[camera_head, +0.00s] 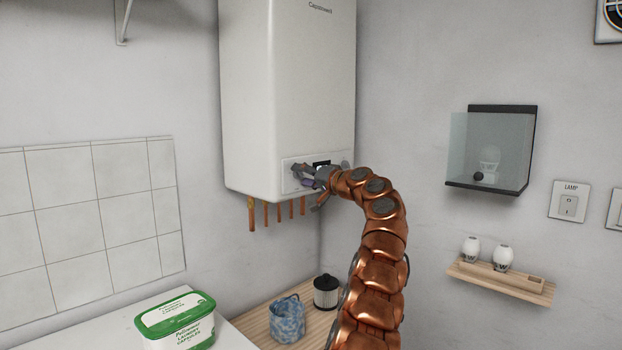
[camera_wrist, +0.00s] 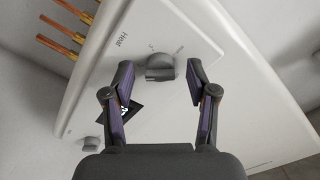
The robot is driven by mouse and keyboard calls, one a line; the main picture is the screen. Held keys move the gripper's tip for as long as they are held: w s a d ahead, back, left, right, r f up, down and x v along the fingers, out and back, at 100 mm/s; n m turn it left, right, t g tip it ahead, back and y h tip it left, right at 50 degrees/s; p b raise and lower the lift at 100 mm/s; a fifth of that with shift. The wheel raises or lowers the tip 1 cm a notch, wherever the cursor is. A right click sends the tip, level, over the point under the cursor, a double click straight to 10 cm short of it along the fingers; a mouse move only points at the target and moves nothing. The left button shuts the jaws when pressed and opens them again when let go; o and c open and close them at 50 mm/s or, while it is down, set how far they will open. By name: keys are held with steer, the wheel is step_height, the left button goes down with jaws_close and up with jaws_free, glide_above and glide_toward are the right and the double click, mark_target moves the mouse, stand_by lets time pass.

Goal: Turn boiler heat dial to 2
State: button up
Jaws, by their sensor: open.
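The white boiler (camera_head: 288,90) hangs on the wall, with a control panel on its lower front. My gripper (camera_head: 304,176) is at this panel, at the end of my copper-coloured arm. In the wrist view the boiler front (camera_wrist: 225,50) appears turned, and a dark heat dial (camera_wrist: 160,67) sits beside the printed word "Heat". My gripper (camera_wrist: 158,80) is open there, with one finger on each side of the dial and a visible gap on both sides. A dark display (camera_wrist: 118,108) is partly behind the left finger. The dial's exact setting is too small to read.
A second knob (camera_wrist: 91,143) is at the lower left in the wrist view. Copper pipes (camera_head: 277,211) hang below the boiler. A wall cabinet (camera_head: 491,150) and a small shelf (camera_head: 500,279) are to the right. A green-lidded tub (camera_head: 176,318) stands at the lower left.

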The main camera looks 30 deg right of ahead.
steer(key=shift+v, duration=0.75)
steer(key=shift+s+d, duration=0.2)
steer(key=shift+s, duration=0.5)
steer(key=v, duration=0.9)
